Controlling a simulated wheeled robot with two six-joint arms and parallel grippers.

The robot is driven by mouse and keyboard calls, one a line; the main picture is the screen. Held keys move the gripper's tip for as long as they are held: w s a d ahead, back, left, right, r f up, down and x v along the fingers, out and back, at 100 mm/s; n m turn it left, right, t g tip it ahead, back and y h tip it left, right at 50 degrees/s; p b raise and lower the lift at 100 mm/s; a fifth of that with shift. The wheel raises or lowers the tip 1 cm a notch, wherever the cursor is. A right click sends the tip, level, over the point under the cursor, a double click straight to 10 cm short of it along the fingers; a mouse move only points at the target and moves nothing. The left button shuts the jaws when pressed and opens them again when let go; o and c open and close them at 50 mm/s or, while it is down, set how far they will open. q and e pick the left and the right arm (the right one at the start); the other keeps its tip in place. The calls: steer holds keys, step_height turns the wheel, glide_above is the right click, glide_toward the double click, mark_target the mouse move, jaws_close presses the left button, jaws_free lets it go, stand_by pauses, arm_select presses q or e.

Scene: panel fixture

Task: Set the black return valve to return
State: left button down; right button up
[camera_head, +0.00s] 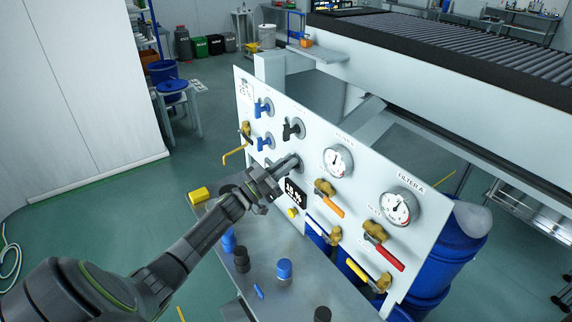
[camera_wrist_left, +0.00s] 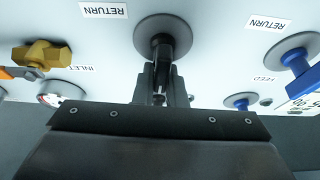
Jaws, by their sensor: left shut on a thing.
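The black return valve (camera_wrist_left: 160,28) shows in the wrist view as a round dark flange on the white panel, with a RETURN label beside it. My left gripper (camera_wrist_left: 160,82) is shut on its handle, and the fingers hide much of the handle. In the head view my left gripper (camera_head: 283,172) reaches the panel (camera_head: 330,207) below another black valve (camera_head: 293,128), and mostly covers the return valve. The handle's exact angle cannot be told. My right gripper is not in view.
Blue valves (camera_head: 263,108) sit left of the black ones. Gauges (camera_head: 338,161) and valves with orange, red and yellow levers (camera_head: 383,252) fill the panel's right side. Below, a grey shelf (camera_head: 262,268) holds a blue-capped container (camera_head: 284,270) and other small items.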

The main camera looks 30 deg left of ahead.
arm_select(q)
steer(key=m+g+h+b, duration=0.1)
steer(key=m+b, duration=0.1)
steer(key=m, duration=0.2)
steer(key=m+g+h+b, duration=0.2)
steer(key=m, duration=0.3)
steer(key=d+f+m+g+h+b, duration=0.1)
steer(key=m+b, duration=0.1)
steer(key=m, duration=0.2)
steer(key=shift+s+d+m+g+h, duration=0.1)
steer(key=shift+s+m+g+h, duration=0.2)
steer(key=shift+m, duration=0.1)
steer(key=m+g, duration=0.1)
steer(key=m, duration=0.1)
steer(key=m+g+b, duration=0.1)
steer(key=m, duration=0.1)
steer(key=shift+d+f, duration=0.15)
steer(key=shift+f, duration=0.05)
steer(key=shift+f+m+g+b, duration=0.15)
steer(key=shift+m+g+b, duration=0.2)
steer(key=shift+m, duration=0.65)
steer(key=shift+f+m+g+b, duration=0.1)
steer(key=shift+m+g+b, duration=0.2)
steer(key=shift+m, duration=0.7)
steer(key=shift+s+y, duration=0.1)
steer(key=shift+y, duration=0.3)
steer(key=c, duration=1.5)
jaws_free()
